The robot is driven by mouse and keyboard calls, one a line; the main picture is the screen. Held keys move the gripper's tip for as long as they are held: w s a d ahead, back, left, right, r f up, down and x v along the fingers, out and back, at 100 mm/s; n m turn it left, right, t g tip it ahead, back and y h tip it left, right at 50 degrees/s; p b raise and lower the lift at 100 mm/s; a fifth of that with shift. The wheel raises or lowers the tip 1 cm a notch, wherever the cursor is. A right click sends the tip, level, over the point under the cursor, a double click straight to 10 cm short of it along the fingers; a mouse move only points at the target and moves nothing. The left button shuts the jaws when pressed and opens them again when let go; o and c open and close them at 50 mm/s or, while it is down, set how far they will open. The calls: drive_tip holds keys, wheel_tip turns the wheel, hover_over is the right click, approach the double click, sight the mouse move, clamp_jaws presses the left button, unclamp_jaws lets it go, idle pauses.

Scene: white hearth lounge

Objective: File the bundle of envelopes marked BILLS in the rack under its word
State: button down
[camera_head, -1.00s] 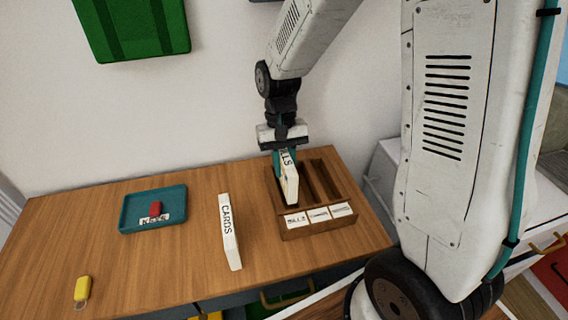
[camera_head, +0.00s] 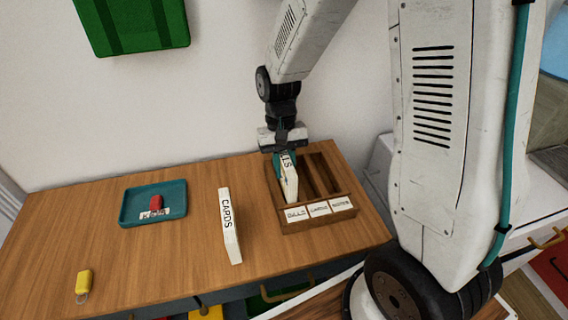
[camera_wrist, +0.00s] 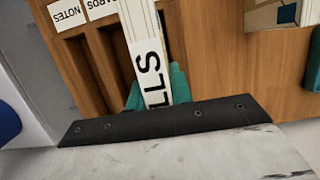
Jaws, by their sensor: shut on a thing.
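The white bundle marked BILLS (camera_head: 290,184) stands upright in my gripper (camera_head: 283,164), its word partly covered by the fingers. The wooden rack (camera_head: 318,222) has three slots, with word cards along its front edge. The bundle's lower part is at the leftmost slot, behind the left card, which seems to read BILLS (camera_head: 296,214). I cannot tell how deep it sits. In the wrist view the teal fingers (camera_wrist: 157,92) grip the bundle (camera_wrist: 146,45), which shows "LLS". The rack's NOTES (camera_wrist: 66,14) and CARDS cards show upside down there.
A second white bundle marked CARDS (camera_head: 229,228) stands on the desk left of the rack. A teal tray (camera_head: 126,209) with a red item (camera_head: 156,203) lies further left. A yellow tag (camera_head: 83,282) lies near the front left. The rack's middle and right slots look empty.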

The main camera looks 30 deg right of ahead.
sight(289, 159)
drive_tip(key=shift+f, duration=0.75)
drive_tip(key=c, duration=1.2)
unclamp_jaws()
drive_tip(key=shift+o, duration=0.2)
drive_tip(key=shift+v, duration=3.9)
drive_tip(key=shift+s, duration=0.2)
drive_tip(key=shift+s+d+n+g, duration=0.1)
drive_tip(key=shift+s+n+g, duration=0.2)
drive_tip(key=shift+s, duration=0.7)
drive_tip(key=s+d+r+t, duration=0.1)
drive_tip(key=s+r+t, duration=0.1)
drive_tip(key=s+r, duration=0.5)
drive_tip(key=s+d+r+n+t, duration=0.1)
drive_tip(key=s+r+t, duration=0.2)
drive_tip(key=s+r, duration=0.4)
drive_tip(key=s, duration=0.4)
drive_tip(key=shift+s+n+h, duration=0.3)
drive_tip(key=shift+s, duration=0.1)
